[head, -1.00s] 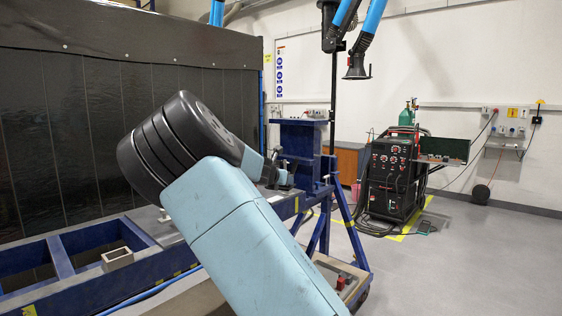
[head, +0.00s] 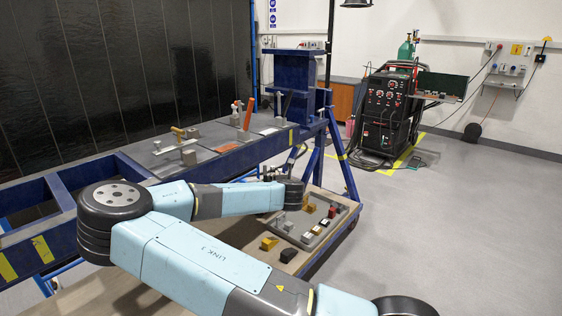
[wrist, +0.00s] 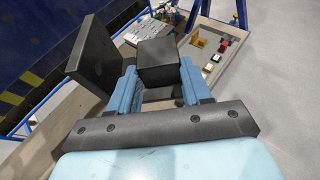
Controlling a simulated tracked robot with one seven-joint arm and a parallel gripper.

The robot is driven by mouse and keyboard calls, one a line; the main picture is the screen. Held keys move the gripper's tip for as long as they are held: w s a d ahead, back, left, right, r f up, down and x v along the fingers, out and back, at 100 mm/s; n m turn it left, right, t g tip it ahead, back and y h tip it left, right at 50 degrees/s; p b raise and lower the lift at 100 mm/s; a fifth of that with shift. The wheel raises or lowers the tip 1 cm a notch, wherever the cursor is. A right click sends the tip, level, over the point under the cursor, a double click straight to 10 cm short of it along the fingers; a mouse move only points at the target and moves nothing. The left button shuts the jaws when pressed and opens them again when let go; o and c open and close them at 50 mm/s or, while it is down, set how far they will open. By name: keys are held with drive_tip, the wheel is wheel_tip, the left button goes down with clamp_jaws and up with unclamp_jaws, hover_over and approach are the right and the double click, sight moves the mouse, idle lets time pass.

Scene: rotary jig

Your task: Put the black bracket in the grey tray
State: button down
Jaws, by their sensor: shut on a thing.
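My gripper (wrist: 160,90) shows in the wrist view with its blue fingers shut on the black bracket (wrist: 92,55). The bracket has a broad dark plate standing at the left and a dark block between and beyond the fingers. In the head view my gripper and the bracket cannot be made out behind my arm. The grey tray (head: 338,227) lies low on the right in the head view, with several small coloured parts in it. In the wrist view, similar yellow, red and white parts lie beyond the fingers at the upper right, apart from the bracket.
A blue jig table (head: 230,160) with clamps and upright handles stands behind my arm, with a blue post (head: 293,85) at its end. A yellow block (head: 269,243) lies left of the tray. A black welding cart (head: 388,108) stands behind. The floor at right is clear.

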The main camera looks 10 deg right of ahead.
drive_tip(key=s+f+n+y, duration=0.1)
drive_tip(key=s+f+y, duration=0.1)
drive_tip(key=f, duration=0.7)
drive_tip(key=shift+s+d+n, duration=0.15)
drive_tip(key=shift+s+n, duration=0.25)
drive_tip(key=shift+s, duration=0.45)
drive_tip(key=shift+d+f, duration=0.15)
drive_tip(key=shift+f, duration=0.15)
drive_tip(key=shift+s+a+r, duration=0.1)
drive_tip(key=shift+a+r, duration=0.15)
